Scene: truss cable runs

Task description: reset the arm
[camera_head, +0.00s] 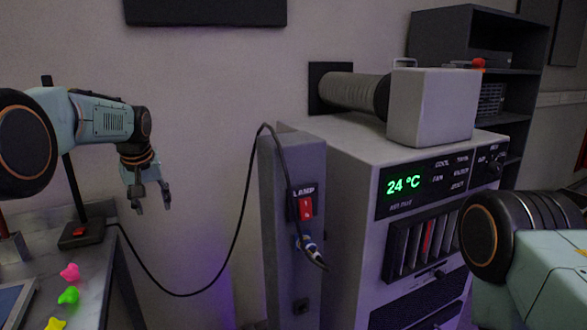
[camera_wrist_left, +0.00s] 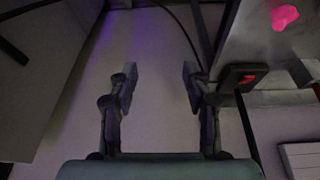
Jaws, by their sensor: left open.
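My left arm comes in from the left in the head view. Its gripper (camera_head: 152,205) points down, open and empty, in the air between the table and the grey post. In the left wrist view the two fingers of my left gripper (camera_wrist_left: 160,85) stand apart with only wall and purple light between them. My right arm shows at the lower right of the head view, but its gripper is out of the picture.
A grey post (camera_head: 272,215) carries a red switch (camera_head: 306,207) and a plugged black cable (camera_head: 233,240). The cabinet (camera_head: 345,190) reads 24 °C. The table (camera_head: 95,275) at left holds a switch box (camera_head: 85,233) and pink (camera_head: 70,272), green (camera_head: 68,295) and yellow (camera_head: 56,324) pieces.

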